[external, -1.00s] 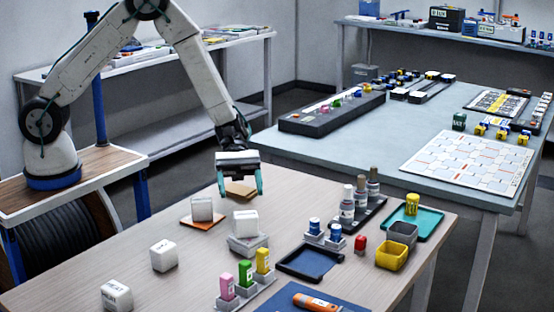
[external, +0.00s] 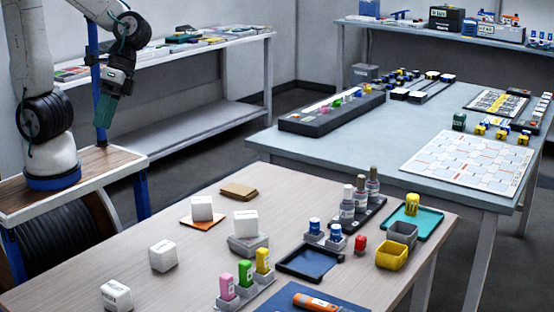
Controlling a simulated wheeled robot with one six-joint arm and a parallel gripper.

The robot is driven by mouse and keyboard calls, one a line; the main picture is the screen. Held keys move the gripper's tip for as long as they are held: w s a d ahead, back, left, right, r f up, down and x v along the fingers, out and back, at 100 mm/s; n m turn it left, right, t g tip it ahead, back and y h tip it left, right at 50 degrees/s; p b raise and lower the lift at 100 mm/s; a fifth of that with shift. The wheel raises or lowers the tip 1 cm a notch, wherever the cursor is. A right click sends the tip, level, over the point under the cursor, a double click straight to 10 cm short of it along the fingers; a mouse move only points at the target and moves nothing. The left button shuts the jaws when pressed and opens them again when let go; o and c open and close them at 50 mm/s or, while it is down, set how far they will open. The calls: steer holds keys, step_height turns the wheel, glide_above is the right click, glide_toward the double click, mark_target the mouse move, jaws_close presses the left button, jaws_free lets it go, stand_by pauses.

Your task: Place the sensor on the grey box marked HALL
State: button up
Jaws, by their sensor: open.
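Several white cubes stand on the wooden table. One white cube (external: 246,222) rests on top of a grey box (external: 249,245); any lettering on the box is too small to read. Another white cube (external: 202,208) sits on an orange pad (external: 203,222). A third white cube (external: 163,256) stands bare on the table to the left, and one with dark lettering (external: 116,296) stands at the front left edge. I cannot tell which cube is the sensor. My gripper (external: 104,110) is open and empty, raised near my base, well away from the cubes.
A brown pad (external: 239,191) lies bare behind the cubes. Pink, green and yellow bottles (external: 245,273), a dark blue tray (external: 310,264), and a yellow bin (external: 391,256) occupy the right side. The table's left part between cubes is clear.

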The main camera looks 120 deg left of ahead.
steer(key=s+r+m+t+y, duration=0.1)
steer(key=s+m+y, duration=0.4)
steer(key=s, duration=0.7)
steer(key=shift+s+a+r+m+t+y, duration=0.35)
steer(key=shift+r+m, duration=0.35)
steer(key=shift+m, duration=0.6)
